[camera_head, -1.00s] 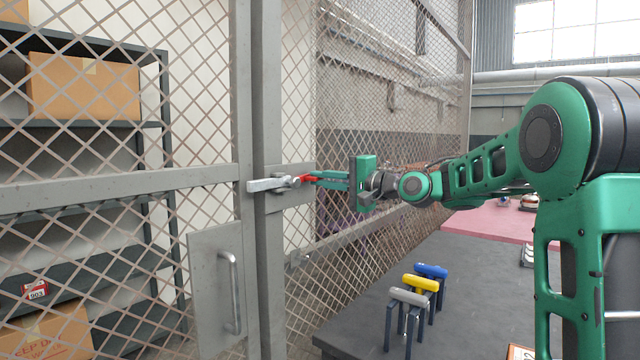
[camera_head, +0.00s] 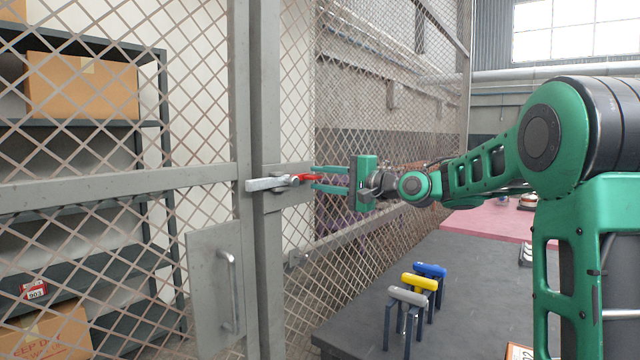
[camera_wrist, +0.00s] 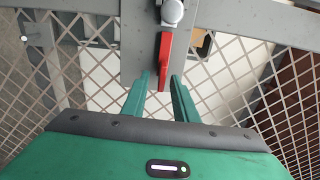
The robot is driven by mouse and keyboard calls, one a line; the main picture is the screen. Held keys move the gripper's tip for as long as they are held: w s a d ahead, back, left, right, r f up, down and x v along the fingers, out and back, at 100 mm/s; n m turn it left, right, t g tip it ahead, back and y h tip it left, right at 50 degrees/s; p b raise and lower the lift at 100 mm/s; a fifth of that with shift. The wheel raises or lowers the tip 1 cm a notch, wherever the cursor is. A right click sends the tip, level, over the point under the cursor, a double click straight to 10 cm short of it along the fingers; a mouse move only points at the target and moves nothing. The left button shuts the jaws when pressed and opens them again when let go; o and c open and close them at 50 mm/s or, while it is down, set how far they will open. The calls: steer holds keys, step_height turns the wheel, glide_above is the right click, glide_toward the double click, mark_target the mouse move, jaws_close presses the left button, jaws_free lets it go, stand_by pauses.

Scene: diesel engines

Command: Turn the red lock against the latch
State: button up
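The red lock (camera_head: 307,178) is a small red lever at the right end of the grey latch (camera_head: 266,184) on the cage door. In the head view it points right, toward my gripper (camera_head: 314,178). In the wrist view the red lock (camera_wrist: 164,62) hangs below a round grey knob (camera_wrist: 172,12). My gripper (camera_wrist: 158,78) is open, its two green fingers apart, with the lock's free end between or just ahead of the fingertips. I cannot tell whether a finger touches it.
The mesh door has a grey plate with a handle (camera_head: 230,292). Grey, yellow (camera_head: 419,283) and blue T-handled tools stand on the dark table (camera_head: 370,300) below my arm. Shelves with boxes (camera_head: 82,88) stand behind the mesh at left.

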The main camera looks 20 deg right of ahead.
steer(key=v, duration=1)
steer(key=shift+s+d, duration=0.2)
steer(key=shift+s, duration=0.1)
steer(key=s+d+f+n+g+h, duration=0.2)
steer(key=s+d+f+g+h, duration=0.15)
steer(key=s+f, duration=0.55)
steer(key=s+d+f+n+g+h, duration=0.1)
steer(key=s+d+f+g+h, duration=0.35)
steer(key=f, duration=0.85)
steer(key=s+d+f+g+h, duration=0.1)
steer(key=s+f+g, duration=0.2)
steer(key=s, duration=1)
steer(key=s+d+f+n+g+h, duration=0.1)
steer(key=s+f+g, duration=0.2)
steer(key=s+f, duration=0.4)
steer(key=s, duration=0.7)
steer(key=shift+s+f+n+g, duration=0.2)
steer(key=shift+s+n+g, duration=0.05)
steer(key=shift+n+g, duration=0.05)
